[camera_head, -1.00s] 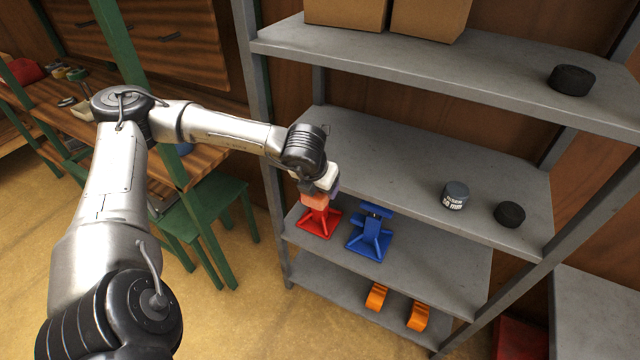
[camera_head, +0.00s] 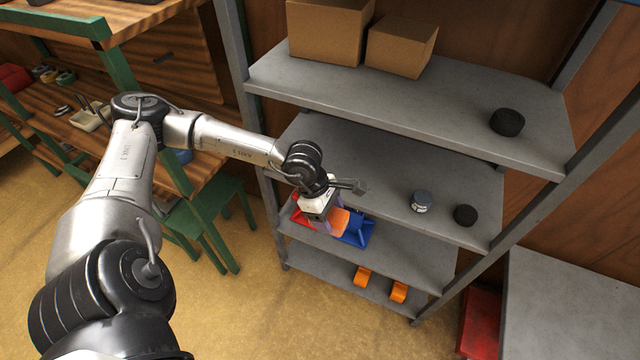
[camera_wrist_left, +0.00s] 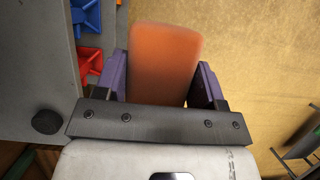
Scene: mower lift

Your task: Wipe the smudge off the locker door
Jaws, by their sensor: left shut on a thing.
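My left gripper (camera_head: 334,212) is shut on an orange block-like thing (camera_head: 340,219), which looks like a sponge. In the left wrist view the orange sponge (camera_wrist_left: 165,62) sits between the purple fingers and sticks out past them, over the tan floor. My right gripper is not in view.
A green stool (camera_head: 205,222) stands left. A grey surface (camera_head: 570,300) is at right.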

